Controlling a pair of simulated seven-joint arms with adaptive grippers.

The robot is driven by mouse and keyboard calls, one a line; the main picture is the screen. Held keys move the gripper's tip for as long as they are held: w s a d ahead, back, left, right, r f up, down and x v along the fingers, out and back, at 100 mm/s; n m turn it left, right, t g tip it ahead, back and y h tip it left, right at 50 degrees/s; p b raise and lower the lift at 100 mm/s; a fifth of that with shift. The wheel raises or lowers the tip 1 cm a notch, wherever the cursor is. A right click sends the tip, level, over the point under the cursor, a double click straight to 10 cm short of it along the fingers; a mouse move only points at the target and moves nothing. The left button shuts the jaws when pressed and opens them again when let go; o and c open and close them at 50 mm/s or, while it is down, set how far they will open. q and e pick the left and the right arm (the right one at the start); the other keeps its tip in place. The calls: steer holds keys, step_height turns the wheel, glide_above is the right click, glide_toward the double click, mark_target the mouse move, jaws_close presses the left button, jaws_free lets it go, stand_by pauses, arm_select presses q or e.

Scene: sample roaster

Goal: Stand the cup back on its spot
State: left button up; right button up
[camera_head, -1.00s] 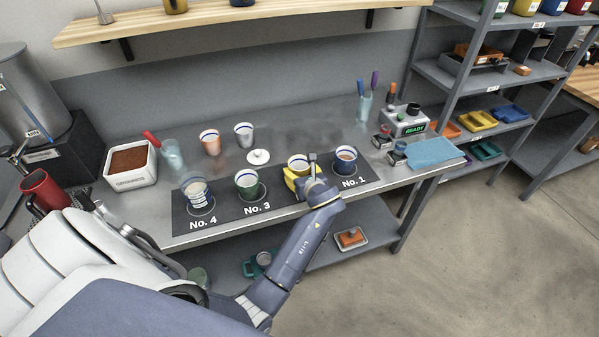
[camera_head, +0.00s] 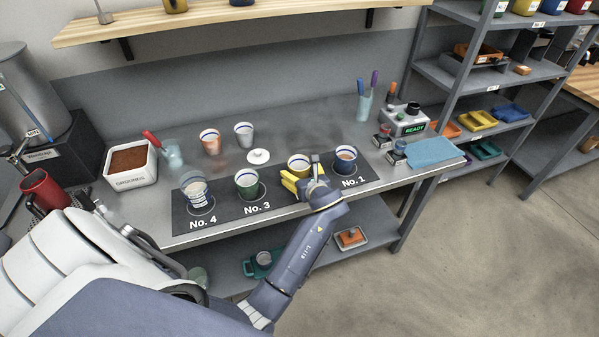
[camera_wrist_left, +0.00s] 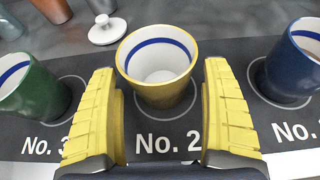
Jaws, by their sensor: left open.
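A yellow cup (camera_wrist_left: 160,68) with a white inside and a blue band stands upright within the ring marked No. 2 on the dark mat (camera_head: 225,213). It also shows in the head view (camera_head: 298,161), partly hidden by my gripper. My left gripper (camera_wrist_left: 160,105) is open, its yellow fingers spread on the near left and near right of the yellow cup, with gaps on both sides. It also shows in the head view (camera_head: 291,181). A blue cup (camera_head: 345,159) stands at No. 1, a green cup (camera_head: 247,183) at No. 3, and a white cup (camera_head: 197,194) at No. 4. My right gripper is not seen.
Behind the mat are a white lid (camera_head: 258,156), a copper cup (camera_head: 210,141) and a grey cup (camera_head: 244,134). A grounds bin (camera_head: 131,163) stands left; a READY device (camera_head: 406,122) and blue cloth (camera_head: 422,152) lie right.

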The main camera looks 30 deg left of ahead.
mark_target(303, 175)
arm_select(q)
steer(key=shift+v, duration=2.85)
